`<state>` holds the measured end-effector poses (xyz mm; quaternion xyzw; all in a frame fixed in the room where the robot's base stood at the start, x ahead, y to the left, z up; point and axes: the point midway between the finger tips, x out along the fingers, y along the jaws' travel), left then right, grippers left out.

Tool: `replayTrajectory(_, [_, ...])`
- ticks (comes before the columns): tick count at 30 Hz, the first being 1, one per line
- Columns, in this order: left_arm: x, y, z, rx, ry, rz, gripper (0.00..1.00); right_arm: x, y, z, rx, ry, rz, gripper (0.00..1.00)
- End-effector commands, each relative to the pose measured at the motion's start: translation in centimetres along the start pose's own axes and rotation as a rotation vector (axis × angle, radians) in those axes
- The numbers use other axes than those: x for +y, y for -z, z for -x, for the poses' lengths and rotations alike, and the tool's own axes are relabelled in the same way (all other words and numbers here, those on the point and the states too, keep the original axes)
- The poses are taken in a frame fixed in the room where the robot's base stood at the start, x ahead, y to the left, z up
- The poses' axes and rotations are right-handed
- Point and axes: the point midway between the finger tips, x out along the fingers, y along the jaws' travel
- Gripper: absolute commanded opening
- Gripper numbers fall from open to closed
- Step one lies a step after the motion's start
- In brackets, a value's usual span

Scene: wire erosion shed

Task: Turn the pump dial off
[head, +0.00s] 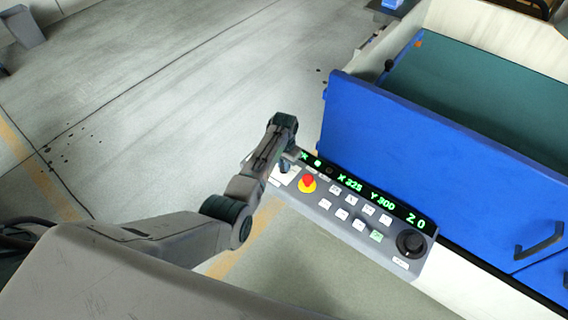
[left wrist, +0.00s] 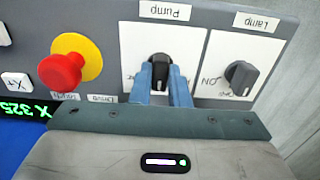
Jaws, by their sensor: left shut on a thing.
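The pump dial (left wrist: 160,62) is a black knob on a white plate under an upside-down "Pump" label in the left wrist view. My left gripper (left wrist: 161,78) has its two blue fingers on either side of the knob and is shut on it. The fingers cover the plate's lower part, so I see no on or off mark there. In the head view my left gripper (head: 284,166) is at the far-left end of the control panel (head: 335,221) and hides most of the dial. My right gripper is not in view.
The lamp dial (left wrist: 241,75), with an "ON" mark, is close on the right in the left wrist view. A red emergency button (left wrist: 61,72) on yellow is on the left. A blue machine tank (head: 430,160) stands behind the panel. Open floor lies left.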

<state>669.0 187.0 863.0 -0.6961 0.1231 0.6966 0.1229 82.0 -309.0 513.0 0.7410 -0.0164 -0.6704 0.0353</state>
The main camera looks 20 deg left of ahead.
Motion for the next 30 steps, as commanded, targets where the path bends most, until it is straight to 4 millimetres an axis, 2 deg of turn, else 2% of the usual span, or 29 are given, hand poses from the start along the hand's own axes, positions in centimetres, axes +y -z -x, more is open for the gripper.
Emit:
replayTrajectory(5, [0.0, 0.1, 0.1, 0.002, 0.001, 0.001, 0.00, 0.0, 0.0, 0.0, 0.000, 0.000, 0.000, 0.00])
replayTrajectory(6, [0.0, 0.1, 0.1, 0.002, 0.001, 0.001, 0.23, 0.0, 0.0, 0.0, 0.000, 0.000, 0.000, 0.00])
replayTrajectory(8, [0.0, 0.1, 0.1, 0.002, 0.001, 0.001, 0.35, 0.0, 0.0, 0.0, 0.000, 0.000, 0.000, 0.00])
replayTrajectory(9, [0.0, 0.1, 0.1, 0.002, 0.001, 0.001, 0.37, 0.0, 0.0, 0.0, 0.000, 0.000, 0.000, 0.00])
replayTrajectory(20, [0.0, 0.1, 0.5, 0.003, 0.001, 0.001, 0.37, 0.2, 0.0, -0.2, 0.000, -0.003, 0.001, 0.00])
replayTrajectory(26, [0.0, 0.1, 2.9, 0.006, 0.001, 0.002, 0.37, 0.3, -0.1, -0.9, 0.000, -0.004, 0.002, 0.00])
replayTrajectory(30, [0.0, 0.1, 5.6, 0.006, 0.002, 0.002, 0.37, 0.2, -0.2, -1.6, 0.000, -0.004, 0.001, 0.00])
